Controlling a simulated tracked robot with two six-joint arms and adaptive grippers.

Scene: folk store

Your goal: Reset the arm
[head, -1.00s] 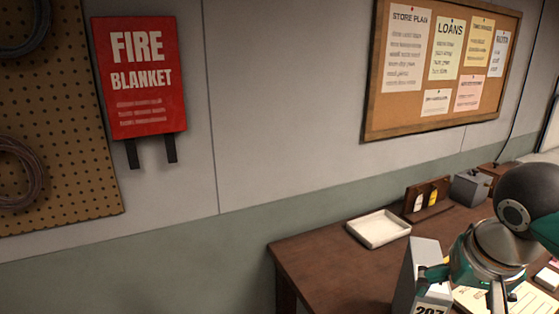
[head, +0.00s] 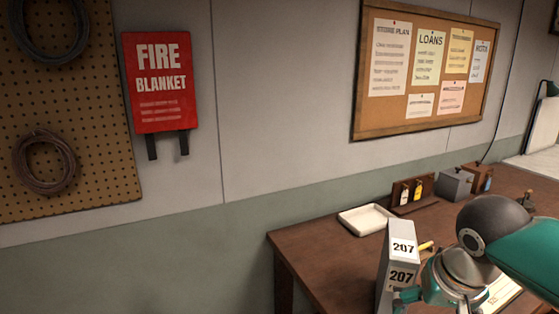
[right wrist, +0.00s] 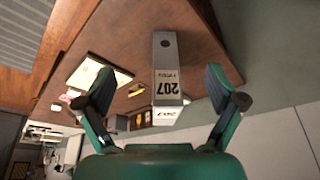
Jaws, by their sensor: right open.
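My right gripper (head: 440,301) comes in from the right in the head view, low over the wooden table. In the right wrist view its two fingers (right wrist: 160,76) are spread wide with nothing clamped between them. A grey box file labelled 207 (head: 399,253) stands upright on the table. In the wrist view the box file (right wrist: 166,62) lies ahead, between the open fingers, with its label upside down. One finger overlaps its lower edge in the head view; I cannot tell whether they touch. My left gripper is not in view.
The wooden table (head: 310,262) also holds a white tray (head: 367,219), a small rack with bottles (head: 412,195) and a grey metal box (head: 455,185). Behind are a corkboard (head: 400,118), a fire blanket case (head: 160,85) and a pegboard (head: 95,190). The table's front left is clear.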

